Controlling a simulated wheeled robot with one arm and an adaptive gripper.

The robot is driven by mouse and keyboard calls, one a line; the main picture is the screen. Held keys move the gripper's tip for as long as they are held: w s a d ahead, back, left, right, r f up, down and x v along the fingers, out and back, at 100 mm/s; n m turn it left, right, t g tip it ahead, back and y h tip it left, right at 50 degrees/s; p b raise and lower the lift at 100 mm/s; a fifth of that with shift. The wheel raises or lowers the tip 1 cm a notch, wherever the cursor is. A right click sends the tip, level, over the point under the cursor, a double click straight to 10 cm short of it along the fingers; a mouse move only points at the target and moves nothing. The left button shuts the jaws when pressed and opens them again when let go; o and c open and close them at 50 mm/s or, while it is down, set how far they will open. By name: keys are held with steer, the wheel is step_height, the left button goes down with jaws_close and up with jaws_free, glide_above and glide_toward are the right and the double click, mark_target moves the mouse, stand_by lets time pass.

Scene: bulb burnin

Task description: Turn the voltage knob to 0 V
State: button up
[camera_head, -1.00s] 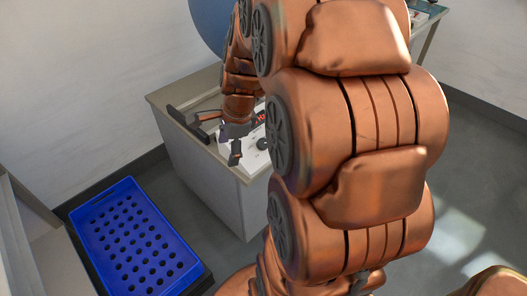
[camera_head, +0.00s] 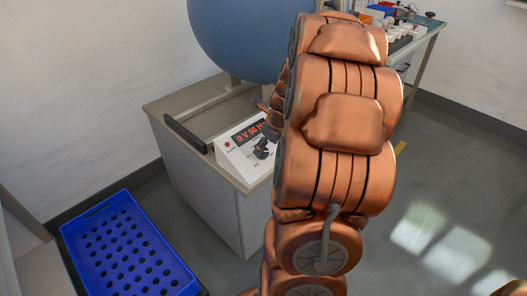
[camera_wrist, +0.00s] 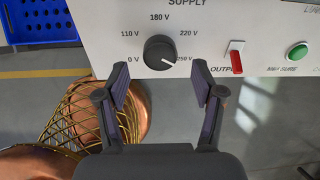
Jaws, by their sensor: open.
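The voltage knob (camera_wrist: 159,52) is round and black, on the light front panel of the power supply (camera_wrist: 205,48). In the wrist view its white pointer line points to the lower right, towards the 250 V mark; the 0 V mark is at its lower left. My gripper (camera_wrist: 159,80) is open, its two fingers apart and empty, just below the knob in the picture, one to each side. There my arm hides much of the gripper.
A red output switch (camera_wrist: 236,62) and a green button (camera_wrist: 297,51) sit right of the knob. A blue crate with holes (camera_head: 128,250) stands on the floor at left. A large blue round thing (camera_head: 240,38) rises behind the supply's cabinet (camera_head: 212,200). Floor at right is clear.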

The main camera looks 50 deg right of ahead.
mark_target(264, 152)
steer(key=shift+x, duration=1.95)
steer(key=c, duration=1.1)
